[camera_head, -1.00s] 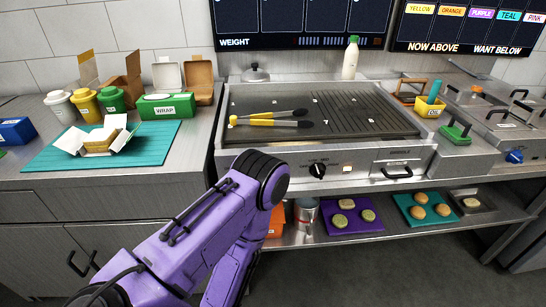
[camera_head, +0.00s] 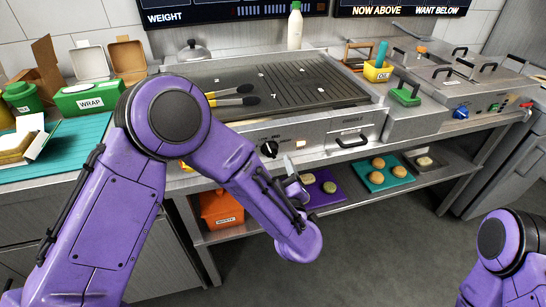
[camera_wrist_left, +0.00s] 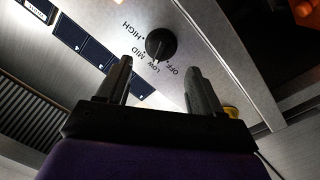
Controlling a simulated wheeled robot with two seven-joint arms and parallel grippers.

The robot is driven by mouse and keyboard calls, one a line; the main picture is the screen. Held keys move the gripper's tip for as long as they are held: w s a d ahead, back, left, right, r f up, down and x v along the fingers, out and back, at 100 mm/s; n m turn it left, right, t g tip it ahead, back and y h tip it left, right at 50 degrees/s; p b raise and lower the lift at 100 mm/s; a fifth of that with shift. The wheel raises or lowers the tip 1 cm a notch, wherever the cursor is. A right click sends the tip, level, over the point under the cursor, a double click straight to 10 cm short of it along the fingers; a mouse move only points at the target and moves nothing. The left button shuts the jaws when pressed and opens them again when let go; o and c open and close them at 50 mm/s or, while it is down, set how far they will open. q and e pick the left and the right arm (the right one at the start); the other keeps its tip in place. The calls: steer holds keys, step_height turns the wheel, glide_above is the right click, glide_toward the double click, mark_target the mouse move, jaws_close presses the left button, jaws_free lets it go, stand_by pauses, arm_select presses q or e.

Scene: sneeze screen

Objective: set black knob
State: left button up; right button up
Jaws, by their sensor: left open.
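The black knob (camera_head: 269,149) is on the steel front panel of the griddle (camera_head: 330,135). In the left wrist view the knob (camera_wrist_left: 160,44) sits just beyond the fingertips, with HIGH, MID, LOW and OFF printed around it. Its pale mark faces the LOW and OFF side; I cannot tell the exact setting. My left gripper (camera_wrist_left: 161,75) is open and empty, its two fingers apart, with the knob showing between and beyond them. In the head view this gripper (camera_head: 297,190) is mostly hidden, below and right of the knob. My right gripper is out of the picture.
A lit button (camera_head: 300,144) and a handle (camera_head: 351,141) are right of the knob. The shelf below holds an orange box (camera_head: 221,210), a purple mat (camera_head: 330,193) and a teal mat (camera_head: 385,179) with patties and buns.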

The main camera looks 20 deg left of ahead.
mark_target(272, 155)
arm_select(q)
steer(key=x, duration=0.6)
steer(key=shift+f, duration=0.1)
steer(key=c, duration=1.1)
steer(key=shift+o, duration=0.2)
steer(key=n+b, duration=0.2)
steer(key=n, duration=0.2)
steer(key=shift+f+n, duration=0.15)
steer(key=shift+n, duration=0.25)
steer(key=n+b, duration=0.2)
steer(key=n, duration=0.1)
steer(key=shift+n+y+b, duration=0.3)
steer(key=shift+n, duration=0.3)
